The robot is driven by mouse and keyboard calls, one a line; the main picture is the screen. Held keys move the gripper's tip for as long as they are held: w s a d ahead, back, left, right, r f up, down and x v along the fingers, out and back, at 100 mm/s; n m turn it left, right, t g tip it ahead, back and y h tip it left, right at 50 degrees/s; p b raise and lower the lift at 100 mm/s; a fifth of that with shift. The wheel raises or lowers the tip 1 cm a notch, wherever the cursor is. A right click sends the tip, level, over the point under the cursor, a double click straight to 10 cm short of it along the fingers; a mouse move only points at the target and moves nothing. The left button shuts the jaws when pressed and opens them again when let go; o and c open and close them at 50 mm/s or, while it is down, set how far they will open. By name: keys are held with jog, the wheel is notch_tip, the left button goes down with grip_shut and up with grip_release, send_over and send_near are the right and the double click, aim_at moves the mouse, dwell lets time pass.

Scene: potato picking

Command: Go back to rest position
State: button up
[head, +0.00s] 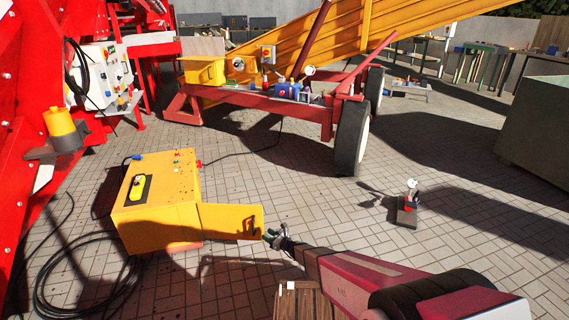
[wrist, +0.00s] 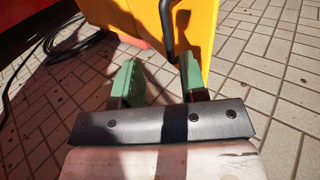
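My gripper (head: 275,238) is at the end of my arm, low in the middle of the head view. In the wrist view my gripper (wrist: 160,74) shows two green fingers set wide apart with nothing held between them. A yellow door panel (head: 228,220) stands swung out from a yellow box (head: 158,205), just left of the gripper. In the wrist view the yellow panel (wrist: 130,18) is just beyond the fingers. Its black handle (wrist: 166,25) reaches down close to the right finger; I cannot tell whether they touch.
Black cables (head: 85,290) lie coiled on the paving at lower left. A wooden crate (head: 303,303) is under my arm. A small stand (head: 407,210) is on the right. A wheeled conveyor (head: 300,105) stands behind. Open paving lies between.

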jog(key=s+d+r+n+g+h, duration=0.2)
jog(key=s+d+r+n+g, duration=0.25)
jog(key=r+n, duration=0.3)
jog(key=s+d+r+n+g+h, duration=0.1)
jog(key=s+d+r+n+g, duration=0.3)
jog(key=s+r+n, duration=0.3)
jog(key=s+d+r+n+h, duration=0.3)
jog(key=d+r+h, duration=0.1)
jog(key=d, duration=0.4)
jog(key=s+d+r+n+h, duration=0.3)
jog(key=s+d+r+h, duration=0.1)
jog(key=d, duration=0.4)
jog(key=s+d+r+n+h, duration=0.3)
jog(key=d+r, duration=0.3)
jog(key=d, duration=0.2)
jog(key=shift+s+d+r+n+g+h, duration=0.15)
jog(key=shift+s+r+n+g+h, duration=0.2)
jog(key=shift+s+h, duration=0.3)
jog(key=shift+w, duration=0.1)
